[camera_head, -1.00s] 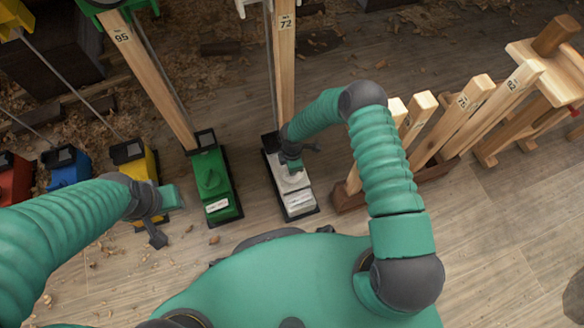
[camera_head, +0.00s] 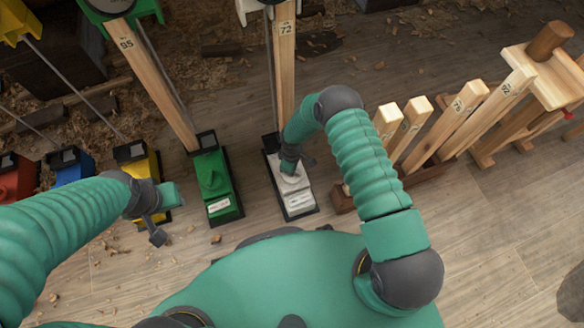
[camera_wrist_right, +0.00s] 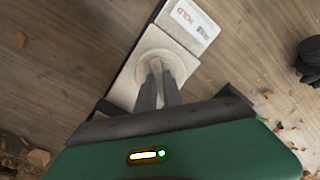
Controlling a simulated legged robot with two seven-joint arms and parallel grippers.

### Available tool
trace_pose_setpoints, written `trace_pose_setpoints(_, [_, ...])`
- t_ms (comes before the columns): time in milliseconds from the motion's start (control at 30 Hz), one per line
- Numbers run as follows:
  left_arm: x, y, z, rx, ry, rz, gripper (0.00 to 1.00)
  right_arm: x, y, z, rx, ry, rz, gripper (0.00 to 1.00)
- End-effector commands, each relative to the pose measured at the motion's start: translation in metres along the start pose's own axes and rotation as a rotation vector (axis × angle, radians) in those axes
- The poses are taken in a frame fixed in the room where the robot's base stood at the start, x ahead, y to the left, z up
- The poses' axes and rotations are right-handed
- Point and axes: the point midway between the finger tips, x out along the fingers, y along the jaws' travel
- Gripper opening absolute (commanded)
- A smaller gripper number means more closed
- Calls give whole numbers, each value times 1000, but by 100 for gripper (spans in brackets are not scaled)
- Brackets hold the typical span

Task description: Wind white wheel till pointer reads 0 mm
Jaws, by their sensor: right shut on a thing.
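The white winding unit (camera_head: 299,204) stands on the floor at the foot of the wooden post marked 72 (camera_head: 284,70). Its pale round wheel (camera_head: 290,179) is partly covered by my right gripper (camera_head: 290,168). In the right wrist view the wheel (camera_wrist_right: 160,57) sits beside a white label (camera_wrist_right: 190,22). My right gripper's two dark fingers (camera_wrist_right: 158,86) are close together, shut on the wheel's grip at its middle. My left gripper (camera_head: 164,213) hangs above the floor left of the green unit, touching nothing I can see. I cannot make out a pointer or scale.
The green unit (camera_head: 216,192) stands left of the white one. Yellow (camera_head: 133,154), blue (camera_head: 70,165) and red (camera_head: 14,177) units stand further left.

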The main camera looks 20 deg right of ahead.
Motion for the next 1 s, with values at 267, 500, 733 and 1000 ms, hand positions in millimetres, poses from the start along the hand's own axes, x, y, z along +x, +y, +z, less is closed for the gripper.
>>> trace_pose_setpoints(267, [-7, 0, -2, 0, 0, 0, 33, -1, 1, -1, 221, 3, 2, 0])
trace_pose_setpoints(500, [-10, 0, -2, 0, 0, 0, 33, -1, 1, -1, 343, 4, 2, 0])
trace_pose_setpoints(733, [-10, 0, -2, 0, 0, 0, 33, -1, 1, -2, 396, 4, 2, 0])
trace_pose_setpoints(1000, [-10, 0, -2, 0, 0, 0, 33, -1, 2, -2, 405, 5, 2, 0])
